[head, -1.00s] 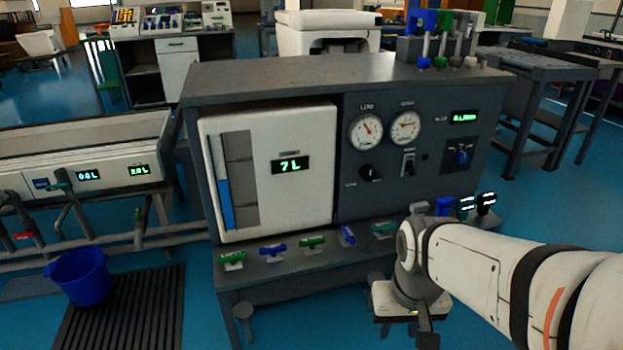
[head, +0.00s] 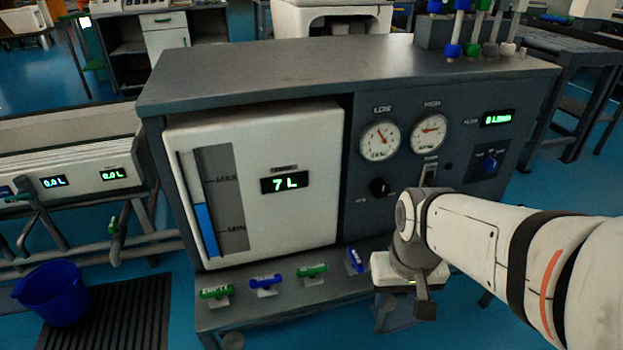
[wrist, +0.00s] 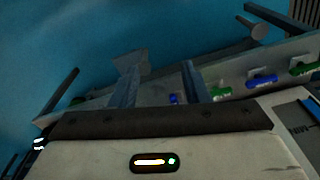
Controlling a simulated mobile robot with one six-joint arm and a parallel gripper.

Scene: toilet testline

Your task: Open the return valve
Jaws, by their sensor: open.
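A row of small valve handles stands on the ledge of the grey console in the head view: a green one (head: 215,291) marked EMPTY, a blue one (head: 263,283), another green one (head: 312,271) and a blue one (head: 355,260) turned more along the depth of the ledge. I cannot read which is the return valve. My gripper (head: 402,312) is open and points down in front of the ledge, hiding its right part. In the wrist view my two dark fingers (wrist: 157,78) are spread with nothing held; the turned blue handle (wrist: 175,99) shows between them, farther off.
The white tank panel (head: 280,225) reads 7 L. A blue bucket (head: 55,292) stands on a dark floor grate (head: 110,310) at left.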

